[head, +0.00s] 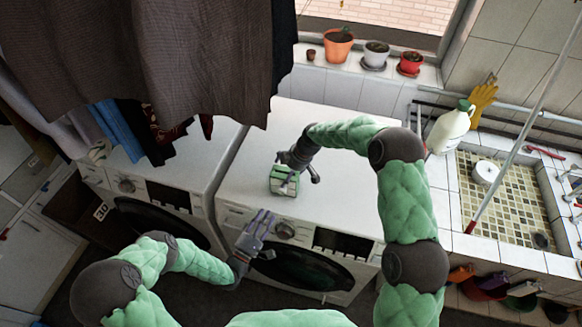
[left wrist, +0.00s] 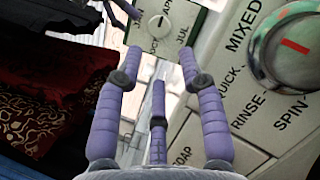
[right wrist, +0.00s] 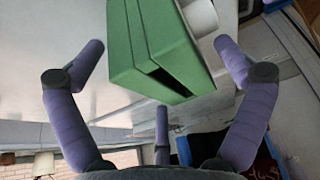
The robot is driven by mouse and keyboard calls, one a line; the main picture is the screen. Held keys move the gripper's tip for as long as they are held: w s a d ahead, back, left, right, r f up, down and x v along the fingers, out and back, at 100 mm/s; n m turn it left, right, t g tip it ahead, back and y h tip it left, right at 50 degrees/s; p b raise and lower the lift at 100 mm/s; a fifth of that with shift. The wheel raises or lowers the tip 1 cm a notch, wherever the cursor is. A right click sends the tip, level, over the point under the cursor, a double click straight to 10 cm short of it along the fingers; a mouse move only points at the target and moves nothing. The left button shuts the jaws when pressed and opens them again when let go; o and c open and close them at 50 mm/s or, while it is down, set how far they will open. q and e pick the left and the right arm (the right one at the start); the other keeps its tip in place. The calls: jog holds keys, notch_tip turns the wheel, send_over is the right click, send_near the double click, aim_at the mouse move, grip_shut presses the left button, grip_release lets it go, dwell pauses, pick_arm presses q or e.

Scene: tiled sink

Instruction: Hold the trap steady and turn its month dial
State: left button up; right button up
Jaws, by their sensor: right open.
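The trap (head: 284,181), a small green and pale box, sits on top of the right-hand washing machine. Its front face shows in the left wrist view with a round month dial (left wrist: 159,26) and the letters APR, JUL and OCT around it. My left gripper (head: 262,222) is open and empty in front of the machine's top edge, its spread fingers pointing up at the dial, apparently short of it. My right gripper (head: 300,172) is open behind the trap. In the right wrist view the green back of the trap (right wrist: 150,45) shows between its spread fingers; whether a finger touches is unclear.
The right-hand washing machine (head: 240,187) has a control panel and knob (left wrist: 290,48) close to my left gripper. Dark clothes (head: 200,60) hang at upper left. A tiled sink (head: 505,200) and a white jug (head: 447,131) are on the right. The white top around the trap is clear.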

aim_at(282, 193)
jog(key=shift+a+f, duration=0.1)
jog(key=shift+f, duration=0.1)
jog(key=c, duration=1.2)
pick_arm(q)
jog(key=o, duration=0.3)
pick_arm(e)
jog(key=shift+c, duration=0.2)
pick_arm(q)
jog(key=shift+w+d+r+y, duration=0.4)
jog(key=shift+w+d+y, duration=0.55)
jog(key=shift+w+y, duration=0.3)
jog(key=shift+w+d+r+y, duration=0.45)
jog(key=shift+w+d+y, duration=0.55)
jog(key=shift+w, duration=0.3)
jog(key=shift+w+d+r+y, duration=0.4)
jog(key=shift+w+d+y, duration=0.5)
jog(key=shift+w+y, duration=0.35)
pick_arm(e)
jog(key=shift+s+f, duration=0.1)
